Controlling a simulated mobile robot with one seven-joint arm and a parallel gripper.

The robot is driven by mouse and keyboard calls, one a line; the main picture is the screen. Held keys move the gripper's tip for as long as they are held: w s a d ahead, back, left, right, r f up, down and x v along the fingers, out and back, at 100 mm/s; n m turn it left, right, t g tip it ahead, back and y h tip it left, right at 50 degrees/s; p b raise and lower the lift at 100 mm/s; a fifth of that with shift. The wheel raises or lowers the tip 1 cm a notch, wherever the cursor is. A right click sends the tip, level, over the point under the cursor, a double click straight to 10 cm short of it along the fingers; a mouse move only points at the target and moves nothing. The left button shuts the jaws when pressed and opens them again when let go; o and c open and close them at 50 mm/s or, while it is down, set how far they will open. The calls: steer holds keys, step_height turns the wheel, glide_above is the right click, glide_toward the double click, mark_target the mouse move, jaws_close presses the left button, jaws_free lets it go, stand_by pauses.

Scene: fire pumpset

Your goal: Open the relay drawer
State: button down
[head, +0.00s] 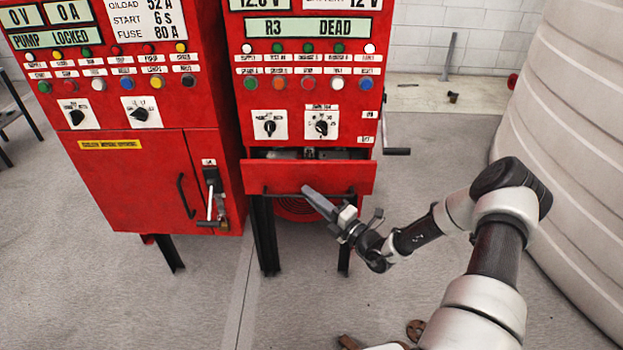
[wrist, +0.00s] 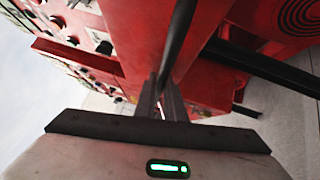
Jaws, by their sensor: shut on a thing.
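The relay drawer (head: 312,176) is a red drawer at the bottom of the right-hand red cabinet. It stands partly out, with a dark gap above its front where some parts inside show. A black bar handle (head: 285,195) runs along its lower front. My gripper (head: 308,190) reaches from the lower right to this handle and is shut on it near its middle. In the wrist view the gripper fingers (wrist: 162,103) close around the dark handle bar (wrist: 178,40). The exact contact is small and partly hidden by the fingers.
The left red cabinet (head: 135,185) has a door with a black handle and a lever latch. A crank handle (head: 396,151) sticks out right of the drawer. A large white ribbed tank (head: 570,130) stands at the right. Grey floor between is mostly clear.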

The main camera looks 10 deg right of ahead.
steer(key=s+a+p, duration=0.3)
steer(key=s+p, duration=0.1)
steer(key=s, duration=1.3)
steer(key=shift+a, duration=0.2)
steer(key=c, duration=2.1)
jaws_free()
steer(key=v, duration=1.7)
steer(key=shift+s+d+b, duration=0.15)
steer(key=shift+s+b, duration=0.05)
steer(key=shift+b, duration=0.2)
